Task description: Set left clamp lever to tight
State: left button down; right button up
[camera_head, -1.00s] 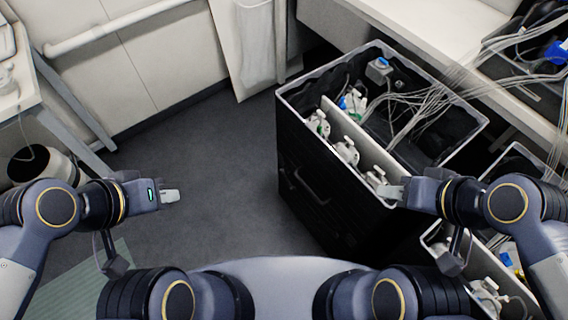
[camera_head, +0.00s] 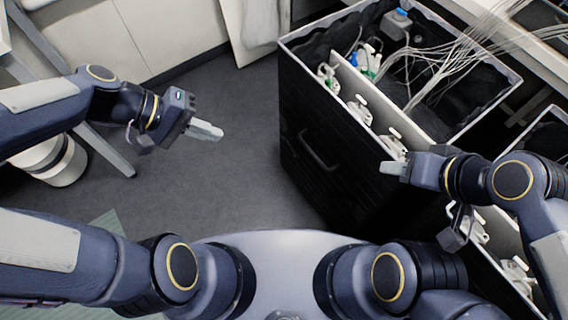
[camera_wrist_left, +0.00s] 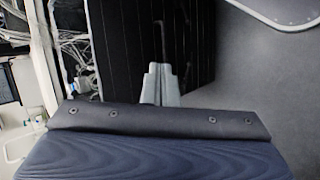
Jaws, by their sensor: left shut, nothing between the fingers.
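Several white clamp-like pieces stand in a row in the narrow front compartment of a black bin (camera_head: 301,90). The farthest and leftmost one (camera_head: 328,76) has a green part by it; another (camera_head: 360,110) stands nearer. Their lever positions are too small to tell. My left gripper (camera_head: 207,130) is shut and empty over the floor, left of the bin and apart from it. In the left wrist view its fingers (camera_wrist_left: 160,83) are together with the bin's dark side beyond. My right gripper (camera_head: 395,169) is at the bin's near right end, by the nearest clamp; its finger gap cannot be made out.
Thin pale cables (camera_head: 450,65) run from the bin to the right. A second bin with white pieces (camera_head: 515,270) is at lower right. The grey floor (camera_head: 240,180) between my left gripper and the bin is clear.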

pick_arm(q)
jog(key=w+d+f+n+h+b, duration=0.1)
jog(key=w+f+n+h+b, duration=0.2)
jog(key=f, duration=0.5)
jog(key=w+d+f+n+t+h+b, duration=0.1)
jog(key=w+f+b, duration=0.3)
jog(key=f, duration=0.4)
jog(key=w+d+f+n+h+b, duration=0.1)
jog(key=w+f+h+b, duration=0.2)
jog(key=f, duration=0.5)
jog(key=n+t+y+b, duration=0.1)
jog(key=n+t+b, duration=0.7)
jog(key=n+b, duration=0.25)
send_near(290, 147)
jog(key=a+f+p, duration=0.1)
jog(key=a+f, duration=0.3)
jog(key=f, duration=0.3)
jog(key=shift+s, duration=0.3)
jog(key=shift+d, duration=0.1)
jog(key=w+d+r+b, duration=0.1)
jog(key=d, duration=0.2)
jog(key=w+d+r+b, duration=0.1)
jog(key=w+d, duration=0.1)
jog(key=d, duration=0.1)
jog(key=w+d+r+b, duration=0.1)
jog(key=d+r, duration=0.1)
jog(key=d, duration=0.2)
jog(key=shift+w, duration=0.3)
